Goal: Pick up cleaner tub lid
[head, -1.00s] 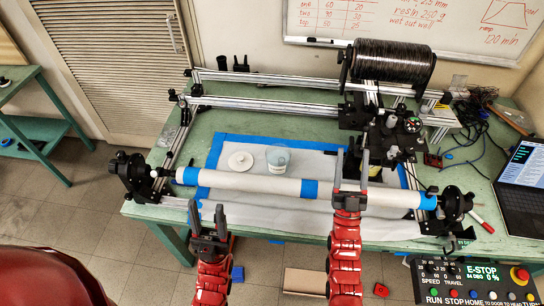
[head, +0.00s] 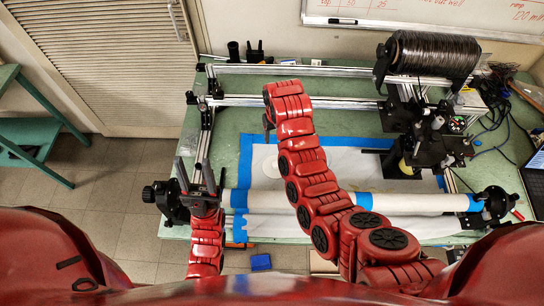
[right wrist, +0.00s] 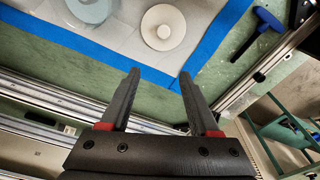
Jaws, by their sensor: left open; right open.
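The cleaner tub lid (right wrist: 163,27) is a white disc with a raised round centre. It lies flat on the pale covered area inside the blue tape, beyond my right fingertips in the right wrist view. In the head view the lid (head: 268,165) is partly hidden by my right arm. The cleaner tub (right wrist: 92,8) stands beside the lid, cut off by the top edge of the right wrist view; my arm hides it in the head view. My right gripper (right wrist: 161,74) is open and empty, apart from the lid. My left gripper (head: 201,174) is open and empty near the roller's left end.
A long pale roller (head: 300,199) runs along the table front. Aluminium rails (head: 330,101) cross the back. A black tow spool (head: 432,55) stands at the back right. A blue-handled tool (right wrist: 268,20) lies near the rail, outside the tape.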

